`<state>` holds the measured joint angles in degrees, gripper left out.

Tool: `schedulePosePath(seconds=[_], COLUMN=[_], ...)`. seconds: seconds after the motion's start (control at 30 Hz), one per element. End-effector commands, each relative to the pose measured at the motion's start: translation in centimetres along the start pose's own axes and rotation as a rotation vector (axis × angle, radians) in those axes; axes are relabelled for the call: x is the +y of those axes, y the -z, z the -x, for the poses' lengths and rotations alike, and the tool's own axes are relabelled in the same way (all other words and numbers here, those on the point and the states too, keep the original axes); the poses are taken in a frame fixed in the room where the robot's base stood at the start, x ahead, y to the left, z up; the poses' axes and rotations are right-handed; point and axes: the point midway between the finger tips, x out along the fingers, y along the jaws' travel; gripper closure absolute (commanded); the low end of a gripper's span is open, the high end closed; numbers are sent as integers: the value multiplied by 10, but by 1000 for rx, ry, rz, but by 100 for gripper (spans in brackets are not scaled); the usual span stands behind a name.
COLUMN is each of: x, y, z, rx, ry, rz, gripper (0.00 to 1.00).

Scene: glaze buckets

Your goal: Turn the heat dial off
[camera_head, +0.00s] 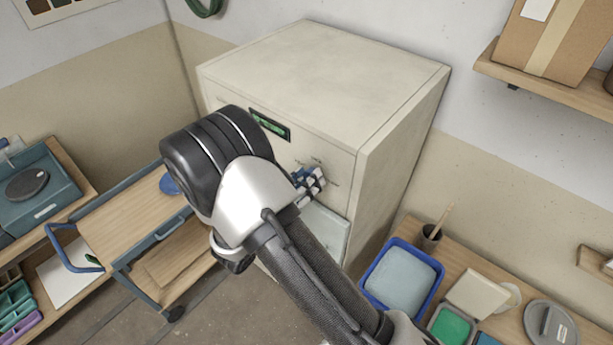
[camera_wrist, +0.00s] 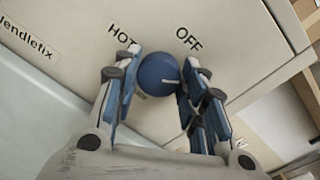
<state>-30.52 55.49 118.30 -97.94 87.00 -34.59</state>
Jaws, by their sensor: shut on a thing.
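The blue round heat dial (camera_wrist: 158,70) sits on the cream front panel of a kiln-like cabinet (camera_head: 330,62). In the wrist view a short white mark shows on the dial's lower right part, and the labels HOT (camera_wrist: 122,34) and OFF (camera_wrist: 189,39) are printed above it at left and right. My gripper (camera_wrist: 161,62) is shut on the dial, with blue-padded fingers on its left and right sides. In the head view my gripper (camera_head: 310,181) is at the cabinet's front, and I cannot make out the dial there.
A green display (camera_head: 270,125) is on the cabinet's front, left of my gripper. A wooden cart (camera_head: 125,215) stands at left. A bench at right holds a blue tub (camera_head: 402,280) and a brush pot (camera_head: 429,238). A shelf with a cardboard box (camera_head: 553,38) is upper right.

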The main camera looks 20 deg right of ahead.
Motion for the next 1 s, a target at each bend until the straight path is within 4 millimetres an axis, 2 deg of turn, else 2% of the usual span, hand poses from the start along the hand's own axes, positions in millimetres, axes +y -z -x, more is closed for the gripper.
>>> schedulePosePath(seconds=[0.6, 1.0], x=[2, 3], y=[-2, -1], z=[0, 0], rx=[35, 49], ry=[5, 8], rz=[577, 844], gripper=[85, 85])
